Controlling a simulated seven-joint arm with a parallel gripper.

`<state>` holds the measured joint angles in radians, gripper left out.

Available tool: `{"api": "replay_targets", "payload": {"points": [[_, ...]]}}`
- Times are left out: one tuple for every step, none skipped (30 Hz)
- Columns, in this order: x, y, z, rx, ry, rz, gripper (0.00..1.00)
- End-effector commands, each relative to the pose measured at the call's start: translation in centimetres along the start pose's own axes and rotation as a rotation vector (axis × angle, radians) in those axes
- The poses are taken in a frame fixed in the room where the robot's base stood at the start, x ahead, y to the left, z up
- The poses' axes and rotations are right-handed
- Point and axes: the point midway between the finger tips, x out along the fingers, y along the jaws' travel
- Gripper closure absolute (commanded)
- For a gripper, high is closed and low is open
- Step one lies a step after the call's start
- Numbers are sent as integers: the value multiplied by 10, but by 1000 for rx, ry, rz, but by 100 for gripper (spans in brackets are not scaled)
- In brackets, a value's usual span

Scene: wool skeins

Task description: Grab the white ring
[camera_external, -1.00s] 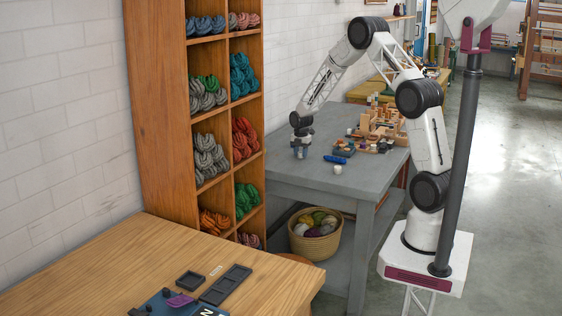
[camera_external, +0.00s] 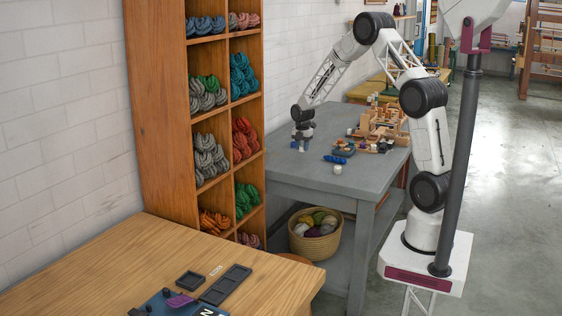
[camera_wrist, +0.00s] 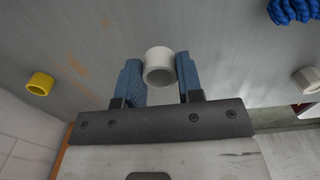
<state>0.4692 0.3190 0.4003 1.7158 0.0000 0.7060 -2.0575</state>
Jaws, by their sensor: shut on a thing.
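A white ring (camera_wrist: 159,67) stands out between the two blue fingers of my gripper (camera_wrist: 159,80) in the wrist view, its round opening facing the camera. My gripper is shut on it. In the external view my gripper (camera_external: 302,146) is over the left part of the grey table (camera_external: 300,175), low near its top. The ring is too small to make out clearly there.
In the wrist view, a yellow ring (camera_wrist: 40,83) lies at left, a blue skein (camera_wrist: 293,10) at upper right and another white piece (camera_wrist: 306,80) at right. A wooden rack (camera_external: 383,122) stands at the table's back right. The wool shelf (camera_external: 160,110) is left of the table.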

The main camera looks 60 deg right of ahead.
Motion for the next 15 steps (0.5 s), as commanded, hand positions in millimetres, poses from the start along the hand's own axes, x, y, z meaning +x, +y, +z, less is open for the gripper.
{"api": "replay_targets", "payload": {"points": [[0, -7, -4, 0, 1, -2, 88], [0, -11, -5, 0, 1, -1, 88], [-2, -16, -8, 0, 0, 0, 88], [-2, -20, -10, 0, 0, 0, 88], [-2, -24, -12, 0, 0, 0, 88], [-3, -29, -15, 0, 0, 0, 88], [-4, -34, -17, 0, 0, 0, 88], [-4, -39, -20, 0, 0, -1, 88], [-4, -45, -23, 0, 1, -1, 88], [-5, -49, -25, 0, 0, -1, 88], [-6, -54, -28, 0, 0, -1, 88], [-6, -60, -31, 0, 1, -1, 88], [-6, -64, -33, 0, 0, 0, 88], [-7, -68, -35, 0, 0, 1, 88], [-8, -74, -38, 0, 0, 0, 88]]}}
